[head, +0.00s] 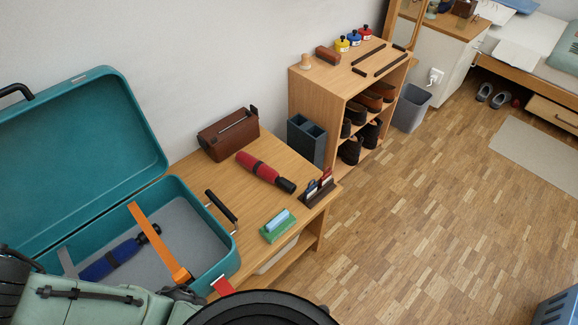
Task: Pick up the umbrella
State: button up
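A folded red umbrella (257,167) with a black handle lies on the wooden table (203,170), slanting down to the right. A second rolled item, dark blue with a black end (107,262), looks like another folded umbrella. It lies inside the open teal suitcase (180,198), partly covered by an orange strap (157,240). Parts of my own arm show at the bottom left, over the front of the suitcase. My gripper's fingers are not in view, and nothing touches the red umbrella.
A brown case (227,135) stands behind the red umbrella. A dark card holder (317,190) and a green-and-blue block (278,226) are near the table's right edge. A wooden shoe shelf (330,83) stands beyond, with a grey bin (411,108). Floor at right is mostly clear.

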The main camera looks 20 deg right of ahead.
aim_at(258, 167)
jog(key=j+z, duration=0.1)
jog(key=z, duration=0.35)
jog(key=j+z, duration=0.1)
jog(key=z, duration=0.35)
jog(key=j+z, duration=0.1)
jog(key=z, duration=0.35)
jog(key=k+j, duration=0.3)
jog(key=j, duration=0.2)
